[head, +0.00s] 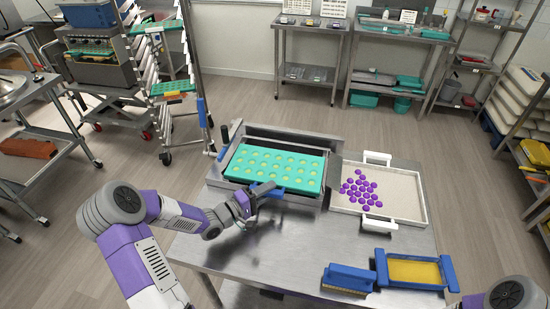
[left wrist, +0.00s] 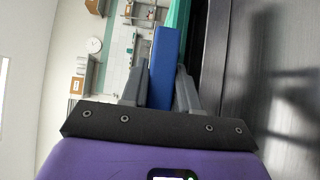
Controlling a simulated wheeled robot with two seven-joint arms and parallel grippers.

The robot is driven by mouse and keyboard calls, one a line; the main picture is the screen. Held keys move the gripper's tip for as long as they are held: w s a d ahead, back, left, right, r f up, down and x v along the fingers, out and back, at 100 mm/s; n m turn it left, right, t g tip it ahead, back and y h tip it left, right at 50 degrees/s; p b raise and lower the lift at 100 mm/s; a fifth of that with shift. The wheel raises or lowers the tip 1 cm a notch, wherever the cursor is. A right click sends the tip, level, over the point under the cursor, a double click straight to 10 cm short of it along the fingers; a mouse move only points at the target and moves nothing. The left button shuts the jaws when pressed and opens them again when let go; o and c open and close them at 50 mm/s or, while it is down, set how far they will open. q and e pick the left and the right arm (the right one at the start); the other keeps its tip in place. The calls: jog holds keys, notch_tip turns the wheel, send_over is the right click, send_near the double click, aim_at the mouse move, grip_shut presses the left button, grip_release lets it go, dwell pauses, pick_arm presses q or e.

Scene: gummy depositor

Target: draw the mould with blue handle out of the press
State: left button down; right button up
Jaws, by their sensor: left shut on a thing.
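The teal mould (head: 275,166) with rows of pale yellow-green cavities lies level in the metal press (head: 310,201) on the steel table. Its blue handle is at the mould's front edge, partly hidden by my left gripper (head: 268,191) in the head view. In the left wrist view the blue handle (left wrist: 164,62) stands between the two grey fingers of my left gripper (left wrist: 160,85), which is shut on it. A strip of the teal mould (left wrist: 180,14) shows beyond the handle. My right gripper is not in view; only part of my right arm shows at the lower right.
A white-handled tray (head: 405,204) with several purple gummies sits right of the press. A blue-ended yellow tray (head: 414,271) and a blue brush (head: 349,278) lie at the front right. The table's front left is clear. A rack trolley (head: 172,88) stands behind, left.

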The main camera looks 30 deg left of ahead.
pick_arm(q)
jog(key=shift+s+d+r+p, duration=0.1)
jog(key=shift+s+d+p, duration=0.15)
jog(key=shift+s, duration=0.5)
jog(key=shift+s+d+r+p, duration=0.1)
jog(key=shift+s+p, duration=0.2)
jog(key=shift+s, duration=0.5)
jog(key=shift+s+d+p, duration=0.2)
jog(key=shift+s+p, duration=0.05)
jog(key=shift+s, duration=0.5)
jog(key=shift+s+d+p, duration=0.2)
jog(key=shift+s, duration=0.5)
jog(key=shift+s+d+p, duration=0.15)
jog(key=shift+s, duration=0.55)
jog(key=shift+r, duration=0.15)
